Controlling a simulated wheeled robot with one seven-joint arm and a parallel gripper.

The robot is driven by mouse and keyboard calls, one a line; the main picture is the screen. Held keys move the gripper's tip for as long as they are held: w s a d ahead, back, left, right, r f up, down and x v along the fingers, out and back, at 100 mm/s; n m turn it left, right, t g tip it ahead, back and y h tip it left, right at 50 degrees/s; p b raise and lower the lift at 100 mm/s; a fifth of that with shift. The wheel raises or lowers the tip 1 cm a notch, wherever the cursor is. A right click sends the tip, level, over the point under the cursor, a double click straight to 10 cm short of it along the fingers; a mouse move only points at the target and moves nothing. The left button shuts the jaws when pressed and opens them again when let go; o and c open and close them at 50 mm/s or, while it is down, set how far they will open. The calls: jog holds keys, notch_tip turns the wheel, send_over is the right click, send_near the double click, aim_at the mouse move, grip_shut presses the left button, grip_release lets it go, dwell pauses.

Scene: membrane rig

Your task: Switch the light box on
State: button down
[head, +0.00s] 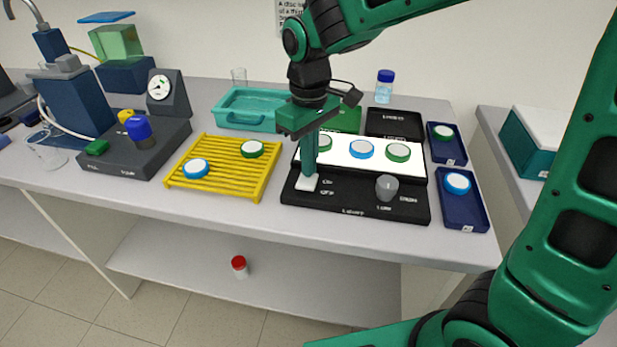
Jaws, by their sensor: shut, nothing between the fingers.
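The light box (352,205) is black, with a front panel and a bright white top surface (343,153) that looks lit. A switch spot with ON and OFF lettering (327,187) is at the left of its front panel, and a grey round knob (387,188) is at the right. My gripper (307,183) is shut and empty, pointing down over the left of the front panel, beside the ON/OFF lettering. Its tips hide the switch, and I cannot tell whether they touch it. Several round discs with green or blue rims lie on the white surface.
A yellow rack (222,187) with two discs stands left of the light box. Dark blue trays (464,213) with discs lie to its right. A teal tub (243,122) and a blue-capped bottle (384,87) are behind. A dark device (118,160) stands further left.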

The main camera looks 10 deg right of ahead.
notch_tip(320, 180, up, 7)
dwell(0.8)
dwell(0.4)
jog(key=s+d+m, duration=0.2)
jog(key=d, duration=0.5)
jog(key=s+d+f+m, duration=0.1)
jog(key=s+d+m, duration=0.2)
jog(key=d, duration=0.4)
jog(key=s+d+f+m, duration=0.1)
jog(key=s+d+m, duration=0.1)
jog(key=d, duration=0.5)
jog(key=shift+s, duration=0.35)
jog(key=s+d+m, duration=0.1)
jog(key=s+d, duration=0.1)
jog(key=s+d+f+m, duration=0.1)
jog(key=s+d, duration=0.1)
jog(key=s+d+f+m, duration=0.1)
jog(key=s+d, duration=0.1)
jog(key=shift+s+m, duration=0.2)
jog(key=shift+m, duration=0.1)
jog(key=s+d+f+m, duration=0.1)
jog(key=s, duration=0.1)
jog(key=s+d+f+m, duration=0.1)
jog(key=s, duration=0.2)
jog(key=s+d+f+m, duration=0.1)
jog(key=s, duration=0.2)
jog(key=shift+d, duration=0.25)
jog(key=shift+w, duration=0.1)
